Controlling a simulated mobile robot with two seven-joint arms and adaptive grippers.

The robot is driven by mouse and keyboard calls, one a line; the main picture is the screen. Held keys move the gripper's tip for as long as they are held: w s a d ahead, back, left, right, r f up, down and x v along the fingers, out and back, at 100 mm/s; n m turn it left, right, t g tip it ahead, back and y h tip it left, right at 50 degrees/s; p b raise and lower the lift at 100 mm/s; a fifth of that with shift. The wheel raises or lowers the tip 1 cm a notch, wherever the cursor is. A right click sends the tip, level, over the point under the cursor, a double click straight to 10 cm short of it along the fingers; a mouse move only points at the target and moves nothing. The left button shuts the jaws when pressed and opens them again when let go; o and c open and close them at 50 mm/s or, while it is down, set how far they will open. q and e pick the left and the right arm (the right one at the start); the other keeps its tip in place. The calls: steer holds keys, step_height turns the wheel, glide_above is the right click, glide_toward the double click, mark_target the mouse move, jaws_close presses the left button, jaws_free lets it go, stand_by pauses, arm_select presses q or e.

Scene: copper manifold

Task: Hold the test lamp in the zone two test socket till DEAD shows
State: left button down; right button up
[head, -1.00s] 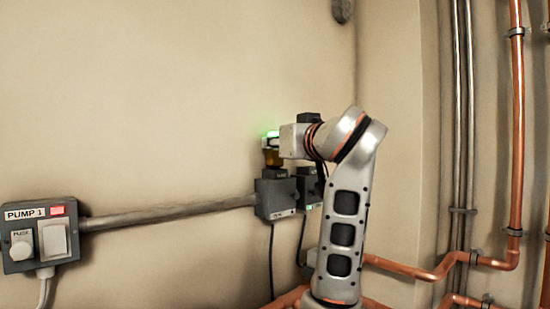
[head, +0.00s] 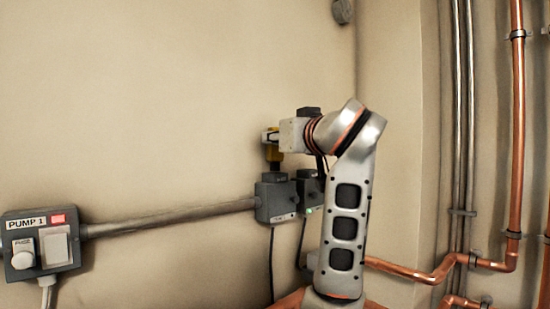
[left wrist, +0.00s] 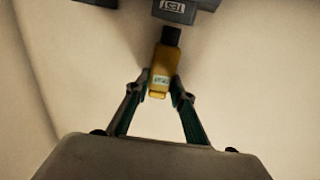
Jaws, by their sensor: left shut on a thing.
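The test lamp (head: 273,154) is a yellow stick. My left gripper (head: 269,138) is shut on it, above the nearer grey wall box (head: 275,200). In the left wrist view, the gripper's fingers (left wrist: 163,92) close on the yellow lamp body (left wrist: 166,62). The lamp's black end points at a grey box edge (left wrist: 176,10) with a TEST label. I cannot tell whether that end touches the socket. No green glow shows at the lamp in the head view. The small box labels in the head view are unreadable. My right gripper is not in view.
A second grey box (head: 310,188) with a small green light is close on the right, partly behind my arm. A PUMP 1 switch box (head: 40,243) with a red light is at the left, joined by a conduit (head: 170,216). Copper pipes (head: 517,120) run at the right.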

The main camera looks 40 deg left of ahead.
arm_select(q)
step_height(320, 180, up, 3)
steer(key=shift+f+p, duration=0.2)
steer(key=shift+p, duration=0.6)
steer(key=shift+f, duration=0.1)
